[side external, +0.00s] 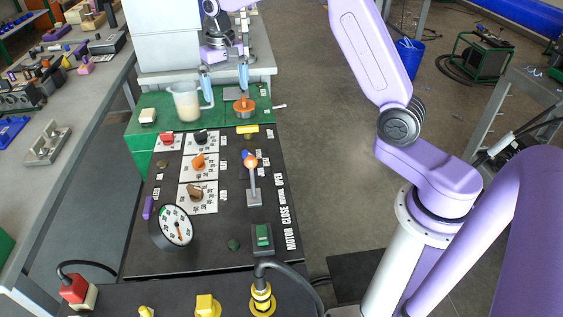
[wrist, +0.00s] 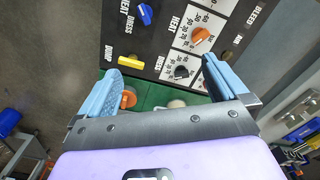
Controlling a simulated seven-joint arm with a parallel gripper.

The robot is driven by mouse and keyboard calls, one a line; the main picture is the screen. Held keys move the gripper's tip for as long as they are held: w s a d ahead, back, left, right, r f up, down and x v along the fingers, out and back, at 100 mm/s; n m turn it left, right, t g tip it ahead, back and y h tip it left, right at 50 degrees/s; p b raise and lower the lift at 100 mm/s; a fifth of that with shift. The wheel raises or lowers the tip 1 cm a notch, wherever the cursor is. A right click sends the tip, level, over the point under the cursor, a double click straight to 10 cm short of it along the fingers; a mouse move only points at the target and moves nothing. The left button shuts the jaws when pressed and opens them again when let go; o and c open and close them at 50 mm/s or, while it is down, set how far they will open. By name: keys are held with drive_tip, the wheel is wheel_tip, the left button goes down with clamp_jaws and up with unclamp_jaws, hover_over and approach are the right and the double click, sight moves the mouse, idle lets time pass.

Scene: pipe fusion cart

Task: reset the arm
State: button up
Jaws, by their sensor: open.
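My gripper (side external: 225,80) is at the far end of the cart, above the green strip behind the black control panel (side external: 143,235). Its two blue fingers are spread apart with nothing seen between them. The fingertips hang near a clear measuring jug (side external: 187,105) on the left and an orange round-based handle (side external: 244,108) on the right. I cannot tell whether they touch either. In the wrist view my gripper (wrist: 160,82) is open, and the orange handle (wrist: 129,98) shows beside the left finger. Part of the jug (wrist: 177,104) seems to show between the fingers.
The panel carries red, black, orange and brown knobs, a lever with an orange ball (side external: 250,161), a round gauge (side external: 176,227) and a green switch (side external: 263,236). A grey box (side external: 165,35) stands behind. A grey workbench (side external: 60,130) is at left; open floor lies right.

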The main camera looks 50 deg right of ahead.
drive_tip(key=s+a+r+n, duration=0.1)
drive_tip(key=s+a+n, duration=0.35)
drive_tip(key=s, duration=0.55)
drive_tip(key=s+a+r+n, duration=0.25)
drive_tip(key=s+a, duration=0.25)
drive_tip(key=s, duration=0.4)
drive_tip(key=s+d+f+n, duration=0.1)
drive_tip(key=s+n, duration=0.3)
drive_tip(key=s, duration=0.6)
drive_tip(key=s+d+f+n, duration=0.2)
drive_tip(key=s+d+n, duration=0.2)
drive_tip(key=s, duration=0.6)
drive_tip(key=shift+s+f+n, duration=0.3)
drive_tip(key=shift+n, duration=0.1)
